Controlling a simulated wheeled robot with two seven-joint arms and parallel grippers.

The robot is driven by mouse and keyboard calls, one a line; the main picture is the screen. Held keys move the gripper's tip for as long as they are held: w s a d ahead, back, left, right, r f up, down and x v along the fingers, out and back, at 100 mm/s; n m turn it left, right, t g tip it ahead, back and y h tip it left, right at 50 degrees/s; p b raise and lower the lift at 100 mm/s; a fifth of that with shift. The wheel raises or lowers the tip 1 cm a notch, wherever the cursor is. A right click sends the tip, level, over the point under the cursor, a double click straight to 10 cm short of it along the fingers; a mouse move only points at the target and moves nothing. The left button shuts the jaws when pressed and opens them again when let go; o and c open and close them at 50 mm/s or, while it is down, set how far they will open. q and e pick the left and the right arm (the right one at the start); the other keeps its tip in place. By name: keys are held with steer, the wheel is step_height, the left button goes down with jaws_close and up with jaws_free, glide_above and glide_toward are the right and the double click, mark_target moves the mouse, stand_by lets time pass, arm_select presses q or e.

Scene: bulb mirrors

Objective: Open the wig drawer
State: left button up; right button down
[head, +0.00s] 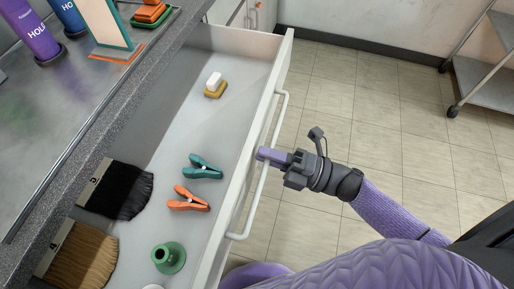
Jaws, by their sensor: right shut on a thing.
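The drawer (150,145) stands pulled out from under the counter. Its white front panel (239,172) carries a long white bar handle (247,226). My right gripper (268,155) is shut on the handle, near the middle of the bar. Inside the drawer lie teal clips (203,168), orange clips (190,201), a green round piece (168,257), a small yellow and white brush (215,86), and a black hairpiece or brush (121,190) beside a tan one (84,258). I cannot tell whether these two are wigs. My left gripper is not in view.
The grey counter (75,115) on the left holds purple and blue bottles (30,35), a framed mirror (105,25) and an orange and green block (150,14). A metal cart (490,60) stands at the top right. The tiled floor (385,120) between is clear.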

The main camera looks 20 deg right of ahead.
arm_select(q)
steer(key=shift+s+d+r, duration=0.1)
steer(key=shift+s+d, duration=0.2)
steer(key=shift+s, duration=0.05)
arm_select(e)
steer(key=shift+s+d, duration=0.35)
steer(key=shift+d, duration=0.25)
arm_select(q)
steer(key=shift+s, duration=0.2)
arm_select(e)
steer(key=c, duration=1)
jaws_free()
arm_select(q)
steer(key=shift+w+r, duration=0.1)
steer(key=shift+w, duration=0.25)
arm_select(e)
steer(key=v, duration=1)
